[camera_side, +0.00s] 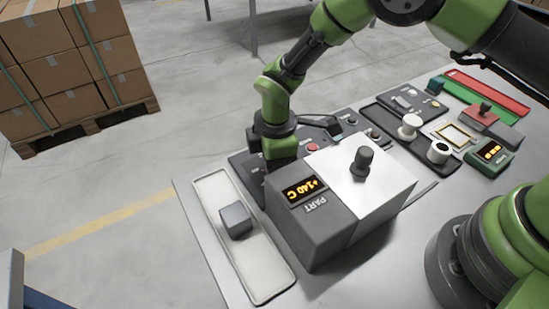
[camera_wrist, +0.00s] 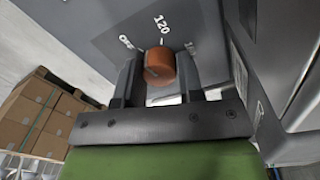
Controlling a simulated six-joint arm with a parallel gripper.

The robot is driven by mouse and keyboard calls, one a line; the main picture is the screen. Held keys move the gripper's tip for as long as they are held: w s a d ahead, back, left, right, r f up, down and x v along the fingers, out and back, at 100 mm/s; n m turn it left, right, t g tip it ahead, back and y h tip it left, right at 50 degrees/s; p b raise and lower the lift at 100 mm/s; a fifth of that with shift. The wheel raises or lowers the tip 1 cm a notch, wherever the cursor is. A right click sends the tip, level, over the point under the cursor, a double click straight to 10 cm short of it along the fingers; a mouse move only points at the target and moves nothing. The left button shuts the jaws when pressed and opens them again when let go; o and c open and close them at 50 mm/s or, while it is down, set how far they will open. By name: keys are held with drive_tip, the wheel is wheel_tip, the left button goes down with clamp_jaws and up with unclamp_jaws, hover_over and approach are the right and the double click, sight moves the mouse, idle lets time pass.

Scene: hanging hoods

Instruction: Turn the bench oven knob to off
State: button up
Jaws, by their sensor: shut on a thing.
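The bench oven (camera_side: 315,225) is a grey box with a white top and a dark lid handle. Its display (camera_side: 305,190) reads +140 C in amber above the word PART. In the wrist view, the orange-brown round knob (camera_wrist: 160,66) sits on the oven's grey panel (camera_wrist: 105,45). The label 120 is above it, OFF to its upper left, and a third label at right is partly hidden by a finger. My gripper (camera_wrist: 159,77) is shut on the knob, one dark finger on each side. In the side view, the oven hides the knob and fingertips.
A pale tray (camera_side: 265,285) with a grey block (camera_side: 235,219) lies left of the oven. Control panels, a white knob (camera_side: 410,125) and a second small display box (camera_side: 490,155) fill the bench to the right. Stacked cartons (camera_side: 75,75) stand on the floor behind.

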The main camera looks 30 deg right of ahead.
drive_tip(key=shift+n, duration=1.2)
drive_tip(key=o, duration=0.9)
drive_tip(key=shift+r, duration=0.1)
drive_tip(key=r, duration=0.9)
drive_tip(key=shift+s+r, duration=0.25)
drive_tip(key=shift+r, duration=0.15)
